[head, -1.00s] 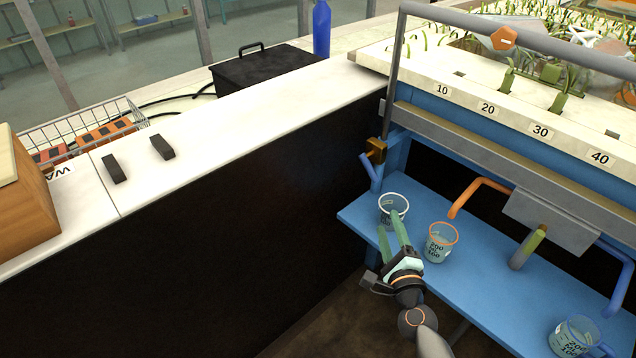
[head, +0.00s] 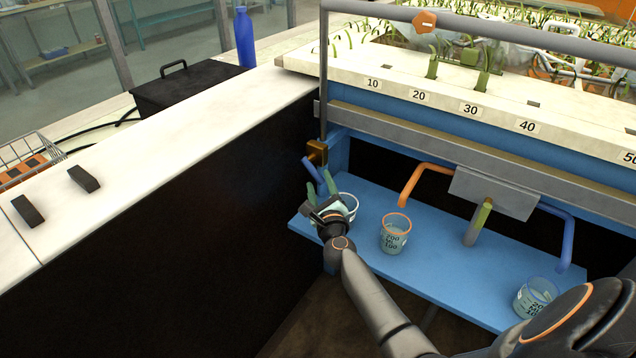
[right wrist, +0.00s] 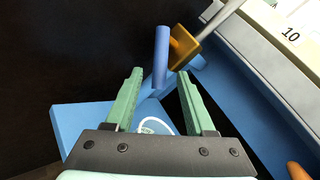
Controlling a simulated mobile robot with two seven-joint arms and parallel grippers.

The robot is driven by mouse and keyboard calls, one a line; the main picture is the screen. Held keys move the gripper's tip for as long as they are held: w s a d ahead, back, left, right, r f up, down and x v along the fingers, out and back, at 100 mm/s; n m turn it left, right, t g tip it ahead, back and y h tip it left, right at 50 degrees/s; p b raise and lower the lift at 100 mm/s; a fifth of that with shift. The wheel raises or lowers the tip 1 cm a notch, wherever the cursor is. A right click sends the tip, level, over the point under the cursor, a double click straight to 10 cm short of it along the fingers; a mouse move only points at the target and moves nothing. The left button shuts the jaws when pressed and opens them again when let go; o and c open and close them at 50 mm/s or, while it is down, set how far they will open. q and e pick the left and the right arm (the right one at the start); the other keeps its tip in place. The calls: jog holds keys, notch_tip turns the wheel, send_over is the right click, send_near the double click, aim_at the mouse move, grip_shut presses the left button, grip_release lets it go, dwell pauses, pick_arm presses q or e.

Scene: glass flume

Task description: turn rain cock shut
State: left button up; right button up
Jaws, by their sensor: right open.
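The rain cock is a brass block (head: 317,152) at the foot of the grey upright pipe, with a blue lever (head: 309,169) slanting beside it. In the right wrist view the brass block (right wrist: 185,47) is at the top centre and the blue lever (right wrist: 161,56) points up beside it. My right gripper (head: 319,186) is open, its green fingers just below the lever. In the right wrist view the lever lies ahead, between the lines of the two fingertips (right wrist: 160,77); I cannot tell whether they touch it. My left gripper is not in view.
A white-rimmed beaker (head: 348,207) is partly hidden behind my gripper on the blue shelf (head: 425,262). An orange-rimmed beaker (head: 395,234) and a third beaker (head: 534,298) stand to the right. An orange bent pipe (head: 421,171) and a grey plate (head: 495,191) are above.

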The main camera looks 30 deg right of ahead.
jog(key=shift+x, duration=0.95)
grip_shut()
dwell(0.8)
